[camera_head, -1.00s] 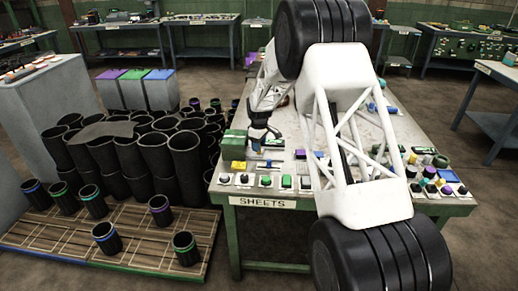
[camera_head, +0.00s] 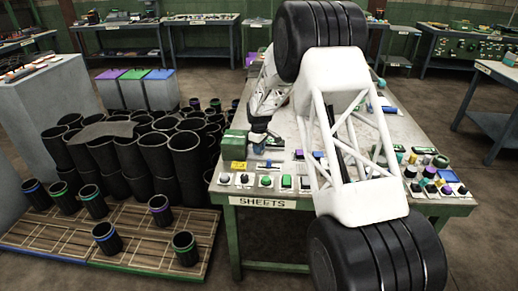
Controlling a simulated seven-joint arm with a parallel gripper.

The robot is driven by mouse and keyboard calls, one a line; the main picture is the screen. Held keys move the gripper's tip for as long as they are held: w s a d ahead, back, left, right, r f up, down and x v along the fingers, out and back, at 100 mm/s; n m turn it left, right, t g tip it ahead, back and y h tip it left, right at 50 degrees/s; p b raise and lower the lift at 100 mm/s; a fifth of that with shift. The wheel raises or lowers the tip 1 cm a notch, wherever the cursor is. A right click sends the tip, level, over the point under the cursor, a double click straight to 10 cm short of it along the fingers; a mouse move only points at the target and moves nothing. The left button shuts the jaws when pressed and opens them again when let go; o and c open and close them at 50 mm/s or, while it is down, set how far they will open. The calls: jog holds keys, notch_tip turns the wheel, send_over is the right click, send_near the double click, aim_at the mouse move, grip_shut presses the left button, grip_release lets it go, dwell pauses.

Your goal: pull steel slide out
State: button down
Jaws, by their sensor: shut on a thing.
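My gripper (camera_head: 259,146) is low over the left side of the SHEETS table, fingers down, just right of a green block-shaped fixture (camera_head: 235,144). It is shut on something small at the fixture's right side. That spot matches the steel slide, but the slide is too small and too covered by the fingers to make out clearly. I cannot tell how far it sits in or out of the fixture. A yellow block (camera_head: 239,167) lies in front of the fixture.
A row of knobs and buttons (camera_head: 265,181) lines the table's front edge. Coloured pieces (camera_head: 432,172) crowd the right front corner. Black rubber sleeves (camera_head: 150,155) stand left of the table. My white arm crosses the table's middle and hides part of it.

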jog(key=shift+d, duration=0.1)
jog(key=d, duration=1)
jog(key=shift+d, duration=0.25)
jog(key=c, duration=1)
grip_release()
notch_tip(320, 180, up, 8)
